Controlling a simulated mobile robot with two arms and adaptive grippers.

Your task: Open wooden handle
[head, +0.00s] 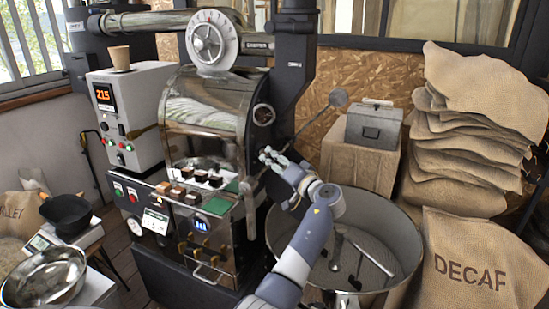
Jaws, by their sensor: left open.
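The roaster (205,120) stands in the middle, with a shiny drum front. A brown, wooden-looking handle (141,131) sticks out at the drum's left side, beside the control box. A thin rod with a round grey end (337,97) slants up from the drum's right side. My left gripper (266,154) is open at the right side of the drum front, near the rod's lower end. Whether it touches anything there, I cannot tell. My gripper and arm hide part of the machine there, and no wooden handle shows clearly between the fingers. My right gripper is not in view.
A round metal cooling bin (400,222) lies under and right of my arm. Small wooden blocks (178,193) line the roaster's front ledge. The control box (135,90) carries a cup. Stacked sacks (470,130) and a DECAF sack (480,265) crowd the right. A steel bowl (45,277) stands lower left.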

